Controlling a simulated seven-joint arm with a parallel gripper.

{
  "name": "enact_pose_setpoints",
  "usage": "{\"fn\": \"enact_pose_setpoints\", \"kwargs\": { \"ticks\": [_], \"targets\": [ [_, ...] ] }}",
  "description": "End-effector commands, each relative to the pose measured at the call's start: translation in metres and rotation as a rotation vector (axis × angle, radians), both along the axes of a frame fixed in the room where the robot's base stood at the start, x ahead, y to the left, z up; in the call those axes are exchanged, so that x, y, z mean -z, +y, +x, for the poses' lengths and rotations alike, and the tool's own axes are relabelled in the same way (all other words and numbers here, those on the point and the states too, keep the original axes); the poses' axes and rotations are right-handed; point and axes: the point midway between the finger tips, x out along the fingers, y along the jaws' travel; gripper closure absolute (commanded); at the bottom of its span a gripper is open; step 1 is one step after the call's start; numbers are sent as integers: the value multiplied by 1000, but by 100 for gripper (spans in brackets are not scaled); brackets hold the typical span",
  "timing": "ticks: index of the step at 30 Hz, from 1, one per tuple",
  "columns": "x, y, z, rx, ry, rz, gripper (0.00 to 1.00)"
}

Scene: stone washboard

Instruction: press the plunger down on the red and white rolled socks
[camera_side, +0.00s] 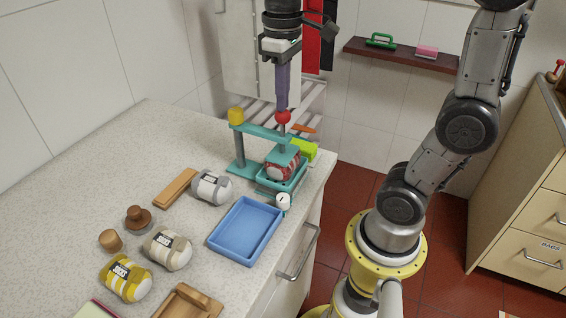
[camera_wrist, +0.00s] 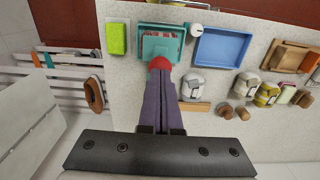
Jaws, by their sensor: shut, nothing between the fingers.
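The plunger has a red ball knob (camera_side: 283,117) on a teal press frame at the back right corner of the counter. Its flat teal plate (camera_side: 285,156) is over the red and white rolled socks (camera_side: 282,168), apparently resting on them. The socks lie in a teal tray (camera_side: 270,186), partly hidden by the plate. My gripper (camera_side: 282,108) is shut and empty, pointing down, with its purple fingertips on or just above the knob. In the wrist view the shut fingers (camera_wrist: 166,75) meet the red knob (camera_wrist: 160,63), and the tray (camera_wrist: 147,47) shows beyond it.
A white dial (camera_side: 283,201) is at the tray's front, and a lime green block (camera_side: 303,150) is beside the press. A blue tray (camera_side: 245,231) is empty.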

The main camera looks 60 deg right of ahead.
Motion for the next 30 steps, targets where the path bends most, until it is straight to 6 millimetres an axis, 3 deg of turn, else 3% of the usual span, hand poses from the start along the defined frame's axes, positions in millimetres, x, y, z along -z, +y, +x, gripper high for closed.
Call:
{"fn": "enact_pose_setpoints", "kwargs": {
  "ticks": [17,30],
  "targets": [
    [5,0,-1,0,18,3,100],
    [-43,0,1,0,4,1,100]
  ]
}}
